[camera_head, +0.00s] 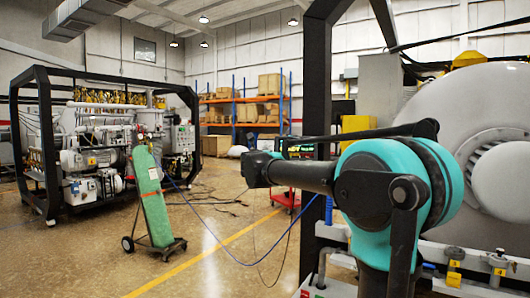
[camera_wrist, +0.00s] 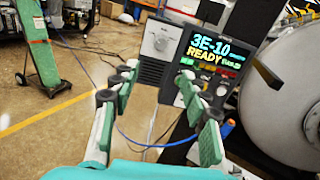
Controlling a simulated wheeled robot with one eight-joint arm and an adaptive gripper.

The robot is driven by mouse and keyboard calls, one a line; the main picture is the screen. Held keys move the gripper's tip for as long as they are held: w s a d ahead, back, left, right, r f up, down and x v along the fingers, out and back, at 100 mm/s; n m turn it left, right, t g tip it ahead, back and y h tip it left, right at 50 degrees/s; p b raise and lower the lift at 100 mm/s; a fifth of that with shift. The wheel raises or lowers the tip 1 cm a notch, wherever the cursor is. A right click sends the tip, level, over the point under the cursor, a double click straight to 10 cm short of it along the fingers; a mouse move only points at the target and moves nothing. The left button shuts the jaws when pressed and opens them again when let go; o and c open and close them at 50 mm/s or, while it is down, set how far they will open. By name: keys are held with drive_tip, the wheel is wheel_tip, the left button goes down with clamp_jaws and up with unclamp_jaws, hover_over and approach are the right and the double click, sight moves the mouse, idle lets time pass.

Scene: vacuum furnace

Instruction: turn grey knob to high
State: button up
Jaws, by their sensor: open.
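The grey knob (camera_wrist: 160,42) is a small round dial on the pale upper face of a control panel (camera_wrist: 150,75) in the wrist view. Its markings are too small to read. My gripper (camera_wrist: 157,76) is open, with its two fingers spread apart and nothing between them. The knob shows beyond the fingertips, slightly above the middle of the gap, and no finger appears to touch it. The knob cannot be made out in the head view.
A display (camera_wrist: 213,52) reading "3E-10 READY" stands right of the knob, with buttons below it. A large pale cylindrical vessel (camera_wrist: 285,95) is at the right. A green gas cylinder (camera_head: 152,195) on a cart and a blue hose (camera_head: 225,248) are at the left.

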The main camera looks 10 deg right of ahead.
drive_tip(key=x, duration=1.5)
drive_tip(key=shift+w, duration=0.35)
drive_tip(key=shift+d, duration=0.1)
clamp_jaws()
drive_tip(key=shift+m, duration=0.3)
drive_tip(key=m+y, duration=0.1)
drive_tip(key=m, duration=2.1)
drive_tip(key=shift+r, duration=0.1)
drive_tip(key=shift+m, duration=0.4)
